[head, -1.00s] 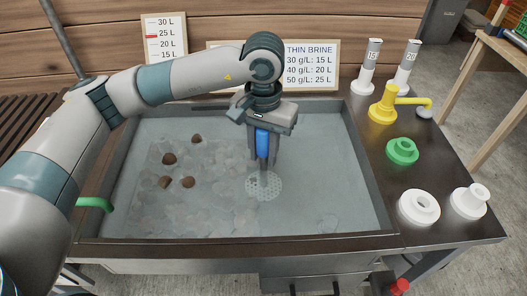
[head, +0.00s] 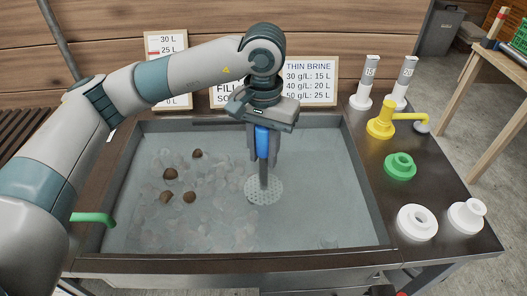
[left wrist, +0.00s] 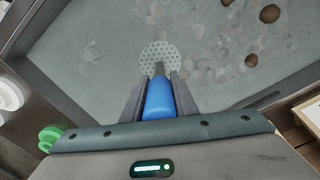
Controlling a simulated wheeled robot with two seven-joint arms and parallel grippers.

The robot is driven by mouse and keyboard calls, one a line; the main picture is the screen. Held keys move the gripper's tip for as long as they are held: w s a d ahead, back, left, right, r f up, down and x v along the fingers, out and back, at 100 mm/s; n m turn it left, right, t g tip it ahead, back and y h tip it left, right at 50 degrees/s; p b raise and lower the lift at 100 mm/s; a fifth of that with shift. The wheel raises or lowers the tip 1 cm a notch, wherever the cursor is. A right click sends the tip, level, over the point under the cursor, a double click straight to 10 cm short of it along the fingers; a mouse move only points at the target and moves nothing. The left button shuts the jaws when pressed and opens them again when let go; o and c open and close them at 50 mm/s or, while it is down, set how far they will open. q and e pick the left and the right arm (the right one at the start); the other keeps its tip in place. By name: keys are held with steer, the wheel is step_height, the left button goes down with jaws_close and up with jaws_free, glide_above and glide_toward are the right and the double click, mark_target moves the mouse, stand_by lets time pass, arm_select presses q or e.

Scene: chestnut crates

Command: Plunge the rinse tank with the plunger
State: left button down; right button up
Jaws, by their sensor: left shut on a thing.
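The rinse tank (head: 380,225) is a grey basin sunk in a dark counter, with water and several brown chestnuts (head: 170,174) in its left half. My left gripper (head: 263,150) is over the middle of the tank, shut on the blue handle of the plunger (head: 262,142). The plunger hangs upright, and its round perforated disc (head: 264,190) is low in the tank, seemingly in the water. In the left wrist view the blue handle (left wrist: 159,98) sits between the fingers, with the disc (left wrist: 160,54) beyond it. My right gripper is in neither view.
A yellow tap (head: 382,120), a green fitting (head: 400,167) and white ring pieces (head: 417,222) stand on the counter right of the tank. Two white cylinders (head: 366,85) and sign boards (head: 308,80) stand behind. A green pipe (head: 92,218) sticks out at the left rim.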

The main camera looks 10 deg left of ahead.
arm_select(q)
steer(key=shift+r+p, duration=1.95)
steer(key=shift+r, duration=4.6)
